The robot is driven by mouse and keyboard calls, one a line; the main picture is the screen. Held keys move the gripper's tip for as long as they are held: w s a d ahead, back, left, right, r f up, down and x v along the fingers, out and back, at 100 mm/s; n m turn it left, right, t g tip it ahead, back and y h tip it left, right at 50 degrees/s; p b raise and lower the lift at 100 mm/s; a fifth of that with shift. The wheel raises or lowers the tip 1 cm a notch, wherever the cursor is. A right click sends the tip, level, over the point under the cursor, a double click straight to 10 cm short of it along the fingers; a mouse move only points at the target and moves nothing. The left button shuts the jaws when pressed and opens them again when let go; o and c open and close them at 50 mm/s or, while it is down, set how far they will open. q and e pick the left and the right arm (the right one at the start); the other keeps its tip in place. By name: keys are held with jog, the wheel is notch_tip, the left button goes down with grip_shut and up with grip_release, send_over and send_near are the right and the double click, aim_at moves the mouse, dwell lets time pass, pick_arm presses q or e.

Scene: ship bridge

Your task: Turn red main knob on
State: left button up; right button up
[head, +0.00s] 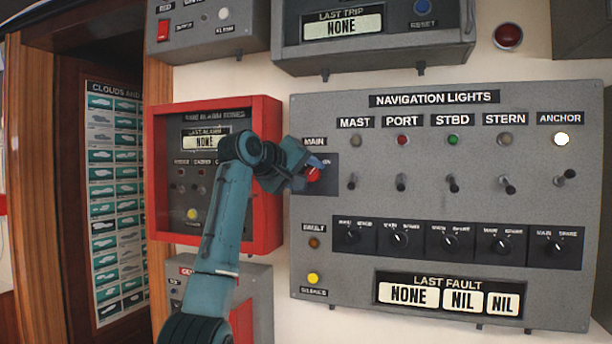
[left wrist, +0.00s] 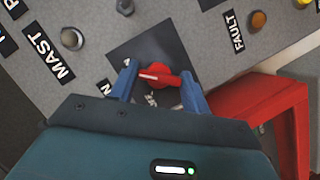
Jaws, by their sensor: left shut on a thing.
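The red main knob (head: 313,174) sits on a dark square plate under the MAIN label, at the left of the grey navigation lights panel (head: 350,281). In the left wrist view the red knob (left wrist: 158,75) lies between the two blue fingers of my left gripper (left wrist: 163,80). My left gripper (head: 311,167) reaches the knob from the left in the head view and is shut on it. The gripper covers part of the knob and its plate markings. My right gripper is not in view.
A red-framed alarm box (head: 262,190) stands left of the panel, behind my left arm. Toggle switches such as the mast one (head: 352,181) stick out right of the knob. A grey box (head: 380,55) hangs above. A yellow button (head: 313,278) is below.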

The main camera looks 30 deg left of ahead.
pick_arm(q)
jog(key=shift+o, duration=0.2)
jog(key=shift+f+m, duration=0.1)
jog(key=shift+m, duration=0.3)
jog(key=shift+c, duration=0.2)
jog(key=o, duration=1)
jog(key=shift+s+r+b, duration=0.2)
jog(key=shift+s+b, duration=0.1)
jog(key=shift+s, duration=0.2)
jog(key=b+v, duration=0.3)
jog(key=v, duration=0.9)
jog(key=shift+r+b, duration=0.25)
jog(key=shift+b, duration=0.05)
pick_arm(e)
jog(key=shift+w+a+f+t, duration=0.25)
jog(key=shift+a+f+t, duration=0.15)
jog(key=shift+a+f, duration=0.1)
